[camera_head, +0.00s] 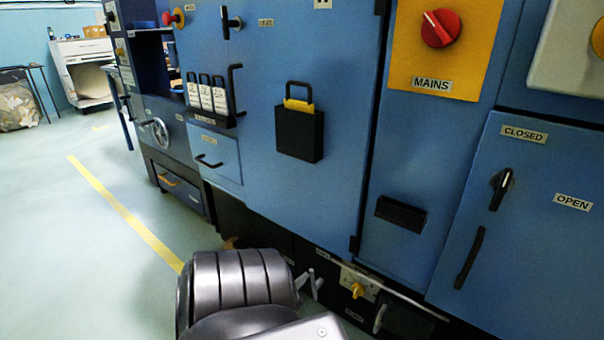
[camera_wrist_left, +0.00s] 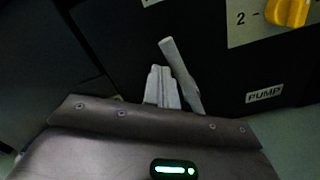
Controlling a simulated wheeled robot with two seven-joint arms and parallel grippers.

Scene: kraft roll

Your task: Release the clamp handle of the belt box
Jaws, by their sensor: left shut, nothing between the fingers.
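A pale grey lever (camera_head: 315,285), which looks like the clamp handle, stands against the dark low front of the machine, just left of the yellow knob. It also shows in the left wrist view (camera_wrist_left: 181,76), leaning with its top to the left. My left gripper (camera_head: 304,277) is shut and empty, mostly hidden behind my own forearm in the head view. In the left wrist view its closed fingers (camera_wrist_left: 160,86) are close beside the lever on its left; I cannot tell whether they touch. The lever's lower end is hidden behind my wrist. My right gripper is not in view.
A yellow knob (camera_head: 358,290) on a pale plate sits right of the lever, above a PUMP label (camera_wrist_left: 264,94). A curved pale handle (camera_head: 380,318) is further right. Blue cabinet doors (camera_head: 280,190) rise above. Open floor (camera_head: 80,250) lies to the left.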

